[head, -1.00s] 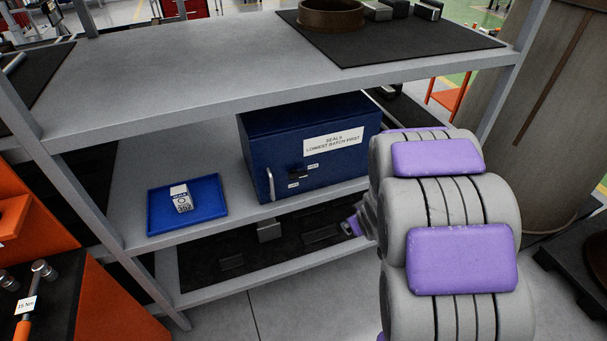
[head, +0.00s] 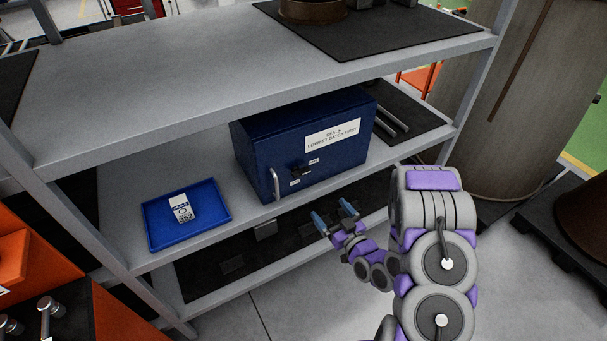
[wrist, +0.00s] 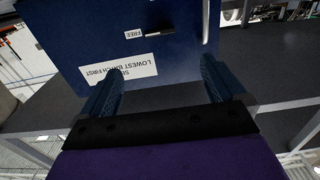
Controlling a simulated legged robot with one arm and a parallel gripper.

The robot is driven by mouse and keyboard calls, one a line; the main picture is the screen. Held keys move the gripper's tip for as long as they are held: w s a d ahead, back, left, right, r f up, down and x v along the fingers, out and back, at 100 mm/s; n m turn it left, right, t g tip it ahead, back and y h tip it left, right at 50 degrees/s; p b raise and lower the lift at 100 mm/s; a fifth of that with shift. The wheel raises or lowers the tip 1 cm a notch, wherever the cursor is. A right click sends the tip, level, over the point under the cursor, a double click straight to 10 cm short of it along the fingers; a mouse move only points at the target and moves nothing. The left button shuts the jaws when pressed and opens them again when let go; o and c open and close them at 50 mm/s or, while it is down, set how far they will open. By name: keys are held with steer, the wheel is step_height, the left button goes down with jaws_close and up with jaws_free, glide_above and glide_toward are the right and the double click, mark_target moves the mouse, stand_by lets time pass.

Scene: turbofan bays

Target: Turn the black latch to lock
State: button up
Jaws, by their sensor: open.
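The black latch (head: 300,172) is on the front of a blue box (head: 258,153) on the middle shelf. Small white labels sit above and below it. In the wrist view the latch (wrist: 160,32) shows upside down as a dark bar beside a label reading FREE (wrist: 133,33). A metal handle (head: 275,184) is on the box's left front edge. My gripper (head: 334,216) is open and empty, in front of and below the box, apart from the latch. In the wrist view its two fingers (wrist: 160,85) are spread, with the box beyond them.
The upper shelf (head: 190,85) hangs over the box. A shelf post (head: 470,80) stands at right. The space before the box is open.

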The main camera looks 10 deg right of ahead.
steer(key=b, duration=0.3)
glide_toward(303, 174)
steer(key=x, duration=0.7)
steer(key=shift+w+a+f, duration=0.1)
steer(key=shift+w+a, duration=0.2)
steer(key=shift+w, duration=0.8)
steer(key=shift+a, duration=0.1)
steer(key=shift+c, duration=1.4)
steer(key=c, duration=0.8)
